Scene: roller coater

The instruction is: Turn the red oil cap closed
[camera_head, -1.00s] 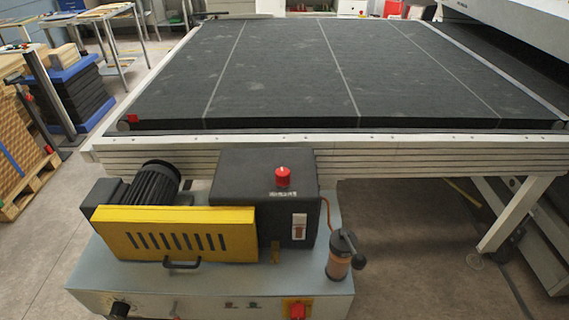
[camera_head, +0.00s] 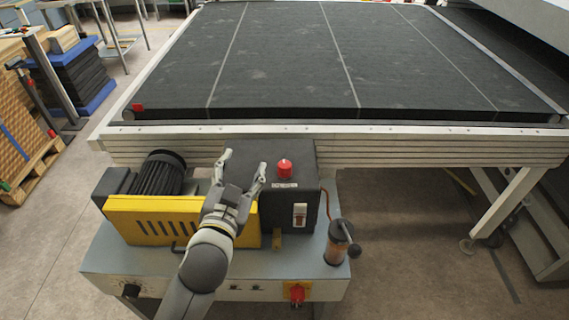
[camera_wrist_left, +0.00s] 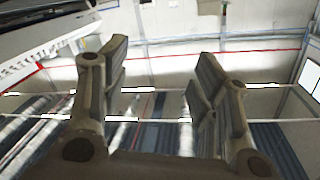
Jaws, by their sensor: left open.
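The red oil cap (camera_head: 285,168) sits on top of the black gearbox housing (camera_head: 300,196), right of the yellow guard. My left gripper (camera_head: 243,162) has come in from below in the head view. It is open and empty, to the left of the cap and apart from it, with its fingers pointing up and away. In the left wrist view my left gripper (camera_wrist_left: 155,75) shows its two fingers spread, with only the room's far side between them. The cap is not in the left wrist view. My right gripper is in neither view.
The yellow guard (camera_head: 140,218) and black motor (camera_head: 160,174) stand left of the housing. A small crank-handled oil cup (camera_head: 339,243) stands at the right. The conveyor's metal side rail (camera_head: 420,146) runs behind. A red switch (camera_head: 297,292) is on the front panel.

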